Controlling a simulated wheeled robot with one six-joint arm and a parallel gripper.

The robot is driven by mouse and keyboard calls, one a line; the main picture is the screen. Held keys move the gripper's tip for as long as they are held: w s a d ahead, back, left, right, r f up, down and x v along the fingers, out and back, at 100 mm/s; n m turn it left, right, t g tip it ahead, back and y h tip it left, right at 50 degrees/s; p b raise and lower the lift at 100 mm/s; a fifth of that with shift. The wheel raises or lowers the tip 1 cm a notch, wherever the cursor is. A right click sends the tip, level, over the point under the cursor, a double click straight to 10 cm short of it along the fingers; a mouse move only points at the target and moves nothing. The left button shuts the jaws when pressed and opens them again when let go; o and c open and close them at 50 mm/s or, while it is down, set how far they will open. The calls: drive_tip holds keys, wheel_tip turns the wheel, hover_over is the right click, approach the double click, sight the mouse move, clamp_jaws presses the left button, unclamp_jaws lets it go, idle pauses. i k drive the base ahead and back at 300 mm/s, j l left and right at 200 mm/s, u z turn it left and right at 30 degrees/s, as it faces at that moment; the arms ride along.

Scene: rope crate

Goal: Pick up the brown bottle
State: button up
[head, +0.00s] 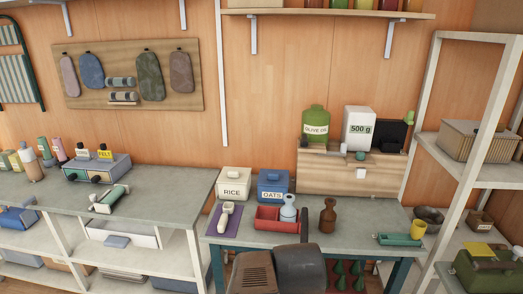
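The brown bottle (327,220) stands upright on the grey top of the low table (365,228), right of the middle of the head view. It has a round body and a narrow neck with a wider top. A pale blue bottle (288,212) stands to its left, by the red tray (268,222). There is a small gap between the brown bottle and the pale blue one.
Rice (234,182) and oats (273,185) boxes stand behind on the left. A wooden cabinet (330,176) backs the table. A green tray (398,239) and yellow cup (418,229) lie right. The tabletop between the brown bottle and green tray is clear.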

sight(328, 217)
drive_tip(key=i+z, duration=0.15)
drive_tip(key=i, duration=0.35)
drive_tip(key=i+j+z, duration=0.1)
drive_tip(key=i, duration=0.4)
drive_tip(key=i+j+z, duration=0.15)
drive_tip(key=i, duration=0.35)
